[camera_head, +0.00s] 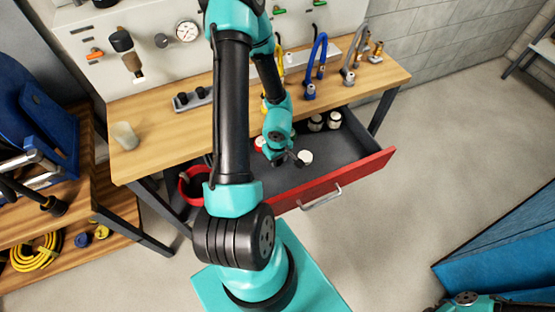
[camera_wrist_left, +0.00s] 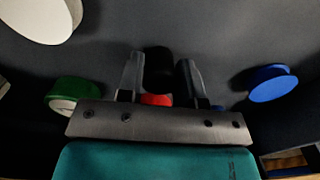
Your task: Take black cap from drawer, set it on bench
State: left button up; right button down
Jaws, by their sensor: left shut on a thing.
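The drawer with a red front (camera_head: 335,182) stands open under the wooden bench (camera_head: 160,145). My left gripper (camera_head: 288,158) reaches down into it. In the left wrist view, its two fingers (camera_wrist_left: 160,80) are shut on the black cap (camera_wrist_left: 158,66), which sits between the fingertips. In the head view I cannot make out the black cap. Whether it touches the drawer floor is unclear. My right gripper is out of view; only part of that arm shows at the bottom right.
A white cap (camera_head: 305,157) lies close to the left gripper in the drawer. The left wrist view shows green (camera_wrist_left: 75,93), blue (camera_wrist_left: 270,83) and red (camera_wrist_left: 156,99) pieces nearby.

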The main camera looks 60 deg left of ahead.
pick_arm(q)
jog(key=shift+r, duration=0.15)
jog(key=shift+r, duration=4.9)
